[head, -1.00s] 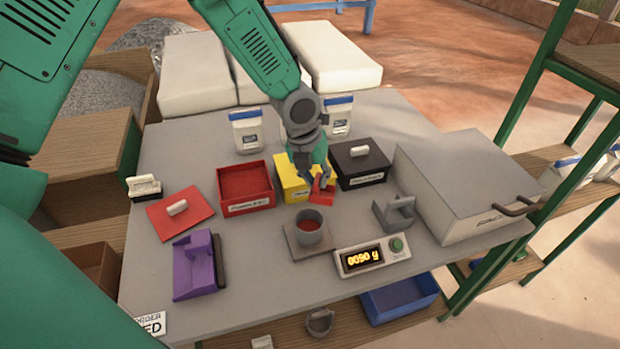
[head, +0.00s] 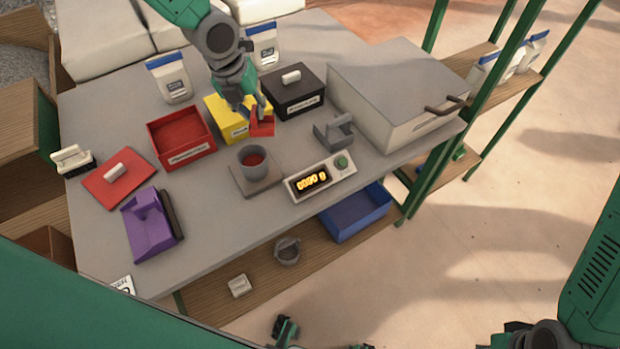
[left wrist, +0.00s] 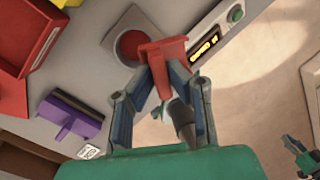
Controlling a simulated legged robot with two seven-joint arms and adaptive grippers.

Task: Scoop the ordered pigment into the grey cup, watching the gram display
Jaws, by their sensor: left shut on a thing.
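The grey cup (head: 258,168) stands upright on the scale plate (head: 240,184), with red pigment inside. It also shows in the left wrist view (left wrist: 117,38). The gram display (head: 311,182) appears to read 0090 g. My left gripper (head: 256,108) is shut on a red scoop (head: 263,124), held beyond the cup in the head view. In the left wrist view the scoop (left wrist: 165,52) overlaps the cup's edge; its contents are unclear. The open red bin (head: 180,138) holds red pigment. My right gripper (head: 285,328) seems to show low at the bottom edge; its jaws are unclear.
A red lid (head: 116,182), purple holder (head: 150,225) and partly cropped order card (head: 122,285) lie on the left. A yellow box (head: 225,122), lidded black box (head: 291,98), grey holder (head: 333,133) and large grey case (head: 385,85) stand behind and right.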

